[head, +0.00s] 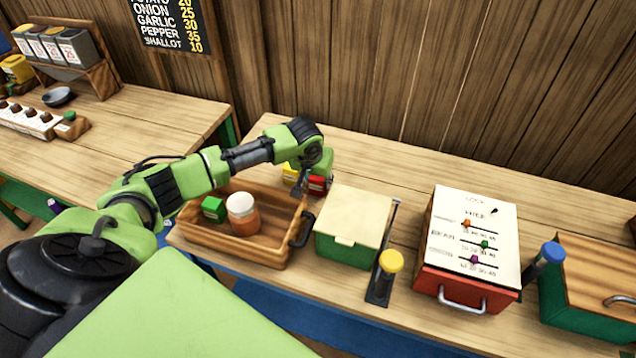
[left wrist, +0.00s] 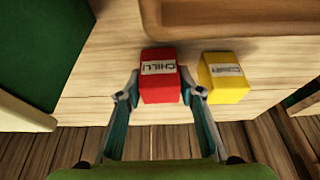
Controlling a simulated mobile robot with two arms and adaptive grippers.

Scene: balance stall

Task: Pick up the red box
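The red box (head: 319,184), labelled CHILLI, stands on the table at the back edge of the wooden tray. In the left wrist view the red box (left wrist: 160,80) lies between the two fingers of my left gripper (left wrist: 160,86). The fingertips are close to its two sides, with thin gaps seeming to show, so the gripper looks open around it. In the head view my left gripper (head: 310,172) reaches down over the box and partly hides it. My right gripper is not in view.
A yellow box (left wrist: 224,77) stands close beside the red one. The wooden tray (head: 275,257) holds a green box (head: 213,208) and a jar (head: 243,214). A green box with a pale lid (head: 352,215) stands to the right.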

